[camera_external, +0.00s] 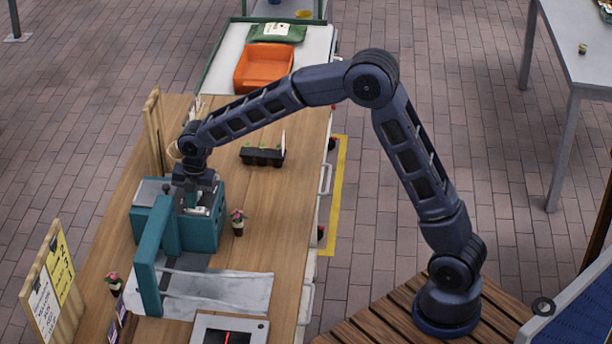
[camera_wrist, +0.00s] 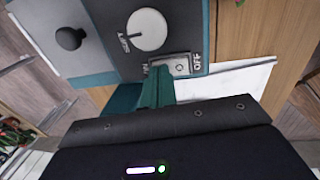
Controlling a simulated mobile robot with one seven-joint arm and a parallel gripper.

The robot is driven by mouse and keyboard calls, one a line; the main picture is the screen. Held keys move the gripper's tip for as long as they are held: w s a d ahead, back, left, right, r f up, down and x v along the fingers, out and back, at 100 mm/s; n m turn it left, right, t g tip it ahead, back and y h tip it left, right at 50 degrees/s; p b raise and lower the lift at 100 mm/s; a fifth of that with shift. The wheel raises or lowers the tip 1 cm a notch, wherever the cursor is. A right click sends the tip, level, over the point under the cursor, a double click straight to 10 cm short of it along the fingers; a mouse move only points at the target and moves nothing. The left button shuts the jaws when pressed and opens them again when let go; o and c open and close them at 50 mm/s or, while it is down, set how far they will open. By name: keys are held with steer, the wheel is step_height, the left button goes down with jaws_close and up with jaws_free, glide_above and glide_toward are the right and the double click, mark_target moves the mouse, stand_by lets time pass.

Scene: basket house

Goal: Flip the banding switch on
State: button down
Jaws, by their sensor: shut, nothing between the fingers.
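The banding machine (camera_external: 150,225) is a teal unit with a grey top and an arch, standing on the wooden counter. In the wrist view, its grey panel (camera_wrist: 108,35) carries the banding switch (camera_wrist: 180,65), a small pale rocker in a frame, with "OFF" printed at its right. The label at its left is partly hidden. My gripper (camera_wrist: 157,82) is shut and empty, its teal fingertips just at the left end of the switch. I cannot tell whether they touch it. In the external view, my gripper (camera_external: 188,207) is over the machine and its tips are hard to make out.
Beside the switch are a white dial (camera_wrist: 146,30) and a black knob (camera_wrist: 70,39). A small potted plant (camera_external: 238,223) stands right of the machine. A dark planter tray (camera_external: 262,156) and an orange bin (camera_external: 262,67) are farther back. A grey sheet (camera_external: 215,293) lies in front.

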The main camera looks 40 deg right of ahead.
stand_by(0.3)
steer(key=shift+a+f+g, duration=0.1)
steer(key=shift+f+g, duration=0.15)
steer(key=shift+g, duration=0.05)
steer(key=shift+s+d+r, duration=0.15)
steer(key=shift+s+d, duration=0.35)
steer(key=shift+d, duration=0.1)
steer(key=shift+r, duration=0.1)
step_height(320, 180, up, 14)
steer(key=s+d, duration=0.1)
steer(key=shift+s+d, duration=0.15)
steer(key=shift+s, duration=0.05)
stand_by(0.5)
